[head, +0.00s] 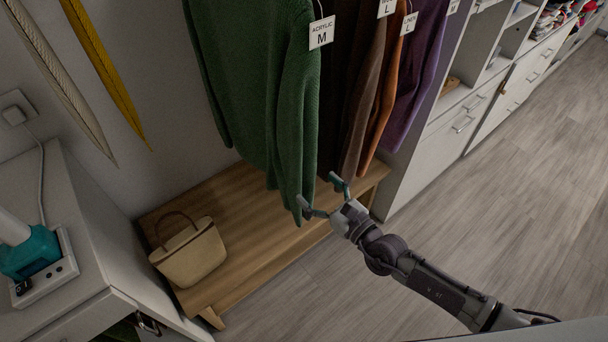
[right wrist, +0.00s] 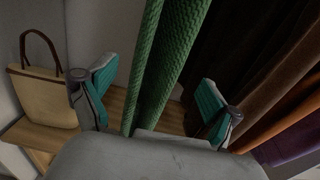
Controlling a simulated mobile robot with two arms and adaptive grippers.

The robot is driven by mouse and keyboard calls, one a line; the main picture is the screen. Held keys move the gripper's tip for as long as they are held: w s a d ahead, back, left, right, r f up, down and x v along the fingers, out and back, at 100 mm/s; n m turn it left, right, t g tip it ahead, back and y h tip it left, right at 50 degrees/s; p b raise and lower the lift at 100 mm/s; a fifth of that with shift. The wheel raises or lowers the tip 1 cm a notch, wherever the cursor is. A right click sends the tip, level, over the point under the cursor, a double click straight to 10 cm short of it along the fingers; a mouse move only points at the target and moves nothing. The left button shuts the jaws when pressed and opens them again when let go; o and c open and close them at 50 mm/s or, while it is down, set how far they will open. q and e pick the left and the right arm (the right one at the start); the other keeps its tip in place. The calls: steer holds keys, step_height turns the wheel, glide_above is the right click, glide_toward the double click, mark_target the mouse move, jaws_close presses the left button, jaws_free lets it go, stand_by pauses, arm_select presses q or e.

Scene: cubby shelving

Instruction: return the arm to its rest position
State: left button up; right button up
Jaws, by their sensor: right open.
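My right gripper (head: 320,195) reaches in from the lower right in the head view, with its fingers apart. It is at the lower end of the green sweater (head: 252,85) hanging at the front of the row. In the right wrist view, the open right gripper (right wrist: 155,97) has teal pads to either side, and the green knit (right wrist: 165,70) hangs between or just beyond them. I cannot tell whether the fingers touch it. My left gripper is not in view.
A wooden bench (head: 262,255) stands below the clothes, with a beige handbag (head: 190,252) on it. Brown, orange and purple garments (head: 412,80) hang beside the sweater. White cabinets (head: 445,135) stand at right. A white counter (head: 85,235) is at left. The floor (head: 500,190) is clear.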

steer(key=shift+v, duration=2.35)
steer(key=d+f+m+g+h, duration=0.1)
steer(key=d+f+m+h, duration=0.4)
steer(key=f+m, duration=0.5)
steer(key=d+f+m+g+h, duration=0.1)
steer(key=d+f+m+h, duration=0.3)
steer(key=d+f+m, duration=0.6)
steer(key=s+d+f+m+g+h, duration=0.2)
steer(key=s+f+m+g, duration=0.15)
steer(key=s+f, duration=0.6)
steer(key=s+f+m+g, duration=0.2)
steer(key=s+f+m, duration=0.3)
steer(key=s, duration=0.5)
steer(key=s+a+f+m+g, duration=0.1)
steer(key=s+f+m+g, duration=0.2)
steer(key=s+f+m, duration=0.3)
steer(key=s+a+f+m+g, duration=0.1)
steer(key=s+f+m+g, duration=0.2)
steer(key=s, duration=1.1)
step_height(320, 180, down, 3)
steer(key=m, duration=0.3)
steer(key=shift+m, duration=0.35)
